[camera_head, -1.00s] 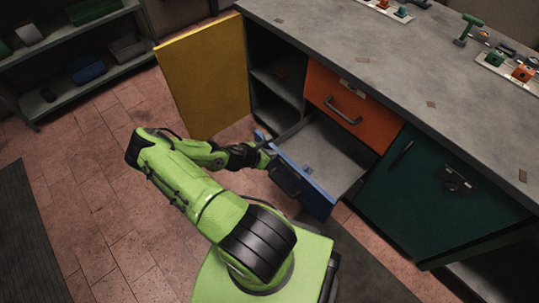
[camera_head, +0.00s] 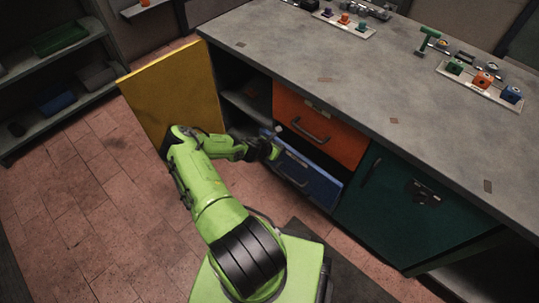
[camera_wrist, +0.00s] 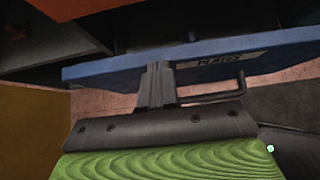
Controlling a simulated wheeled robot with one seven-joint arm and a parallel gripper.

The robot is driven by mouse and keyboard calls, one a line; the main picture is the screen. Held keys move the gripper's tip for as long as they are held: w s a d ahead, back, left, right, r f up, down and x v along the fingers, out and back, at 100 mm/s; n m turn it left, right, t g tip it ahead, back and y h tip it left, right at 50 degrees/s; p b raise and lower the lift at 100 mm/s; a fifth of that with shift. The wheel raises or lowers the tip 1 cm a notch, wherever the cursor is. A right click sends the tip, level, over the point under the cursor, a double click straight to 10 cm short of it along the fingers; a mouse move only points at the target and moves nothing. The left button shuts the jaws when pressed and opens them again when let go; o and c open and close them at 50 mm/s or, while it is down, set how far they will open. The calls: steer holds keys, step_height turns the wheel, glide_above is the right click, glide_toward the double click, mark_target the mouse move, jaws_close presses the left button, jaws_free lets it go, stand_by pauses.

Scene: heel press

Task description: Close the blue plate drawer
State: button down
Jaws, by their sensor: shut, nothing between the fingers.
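The blue drawer (camera_head: 308,180) is under the orange drawer (camera_head: 318,127) in the workbench. My gripper (camera_head: 272,146) is at the upper left end of the blue front. In the wrist view, my shut, empty gripper (camera_wrist: 158,72) is against or very near the blue front (camera_wrist: 110,68), left of the label plate (camera_wrist: 218,60) and the handle (camera_wrist: 225,93). Actual contact is hard to tell.
A yellow door (camera_head: 170,95) stands open left of the drawers, beside an open shelf space. A teal door (camera_head: 400,205) is shut at the right. The grey worktop (camera_head: 350,65) holds small fittings. Tiled floor (camera_head: 90,225) is clear at the left.

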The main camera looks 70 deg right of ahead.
mark_target(285, 144)
steer(key=shift+s+d, duration=0.45)
steer(key=shift+d, duration=0.4)
steer(key=shift+s+d, duration=0.45)
steer(key=shift+d, duration=0.4)
